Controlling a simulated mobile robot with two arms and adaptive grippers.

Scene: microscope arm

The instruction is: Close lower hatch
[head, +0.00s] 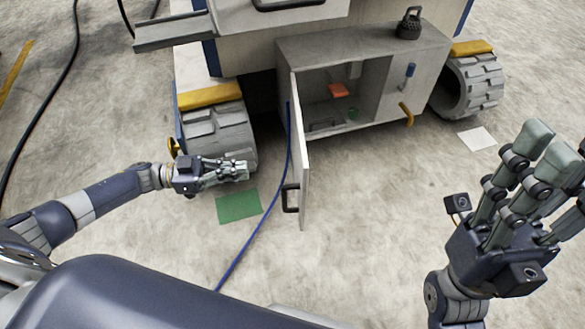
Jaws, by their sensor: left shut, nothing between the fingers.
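The lower hatch (305,165) is a thin pale door on the low grey box (300,55). It stands swung open on the box's left side, pointing toward me, with a dark handle (290,198) near its free end. My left gripper (244,170) is shut and empty. It is to the left of the hatch, in front of the left wheel, apart from the hatch. My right gripper (545,150) is at the right, fingers upward and spread open, with nothing between them, far from the hatch.
Inside the box are an orange piece (338,90) and a green round piece (352,114). A blue cable (250,240) runs along the floor beside the hatch. A green sheet (238,206) and a white sheet (476,139) lie on the floor. A dark kettle-shaped weight (409,25) sits on top.

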